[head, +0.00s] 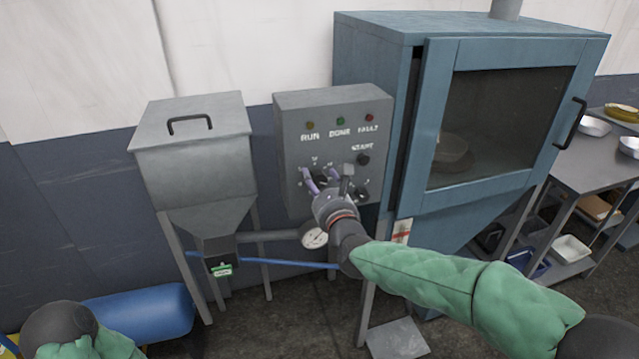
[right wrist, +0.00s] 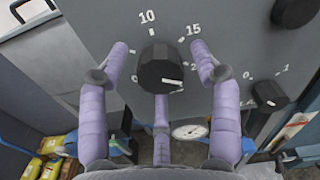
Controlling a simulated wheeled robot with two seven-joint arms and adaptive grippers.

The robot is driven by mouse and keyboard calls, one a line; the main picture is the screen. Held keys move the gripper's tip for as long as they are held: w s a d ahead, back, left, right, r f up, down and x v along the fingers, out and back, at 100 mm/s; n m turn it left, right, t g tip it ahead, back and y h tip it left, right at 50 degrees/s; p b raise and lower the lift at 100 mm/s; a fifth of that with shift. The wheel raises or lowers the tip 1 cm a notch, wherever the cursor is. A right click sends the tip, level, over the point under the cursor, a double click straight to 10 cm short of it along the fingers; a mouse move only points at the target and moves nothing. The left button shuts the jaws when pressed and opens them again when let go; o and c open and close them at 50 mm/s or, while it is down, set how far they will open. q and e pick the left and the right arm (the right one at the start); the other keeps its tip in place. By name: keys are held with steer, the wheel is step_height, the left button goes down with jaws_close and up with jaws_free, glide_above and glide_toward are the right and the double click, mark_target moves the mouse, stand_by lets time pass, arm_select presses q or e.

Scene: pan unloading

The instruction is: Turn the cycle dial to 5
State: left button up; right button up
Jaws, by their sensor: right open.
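The grey control box (head: 333,112) carries RUN, DONE and FAULT lights, a START button and dials. My right gripper (head: 328,180) is at its lower front and partly hides the dials. In the right wrist view a black dial (right wrist: 160,68) has 10 and 15 printed above it; the rest of its scale is partly hidden. A white mark on it points to the lower right. The open purple fingers of my right gripper (right wrist: 160,52) are spread around this dial, two at its sides and one below; I cannot tell whether they touch it. My left gripper is not in view.
A second black dial (right wrist: 270,95), with 0 and 1 marks, sits close to the right finger. A black round knob (right wrist: 293,10) is above it. A grey hopper (head: 195,140) stands left of the box, a blue cabinet (head: 425,130) right of it. A gauge (head: 314,237) hangs below.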

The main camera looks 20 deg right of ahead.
steer(key=c, duration=1.1)
steer(key=shift+c, duration=0.3)
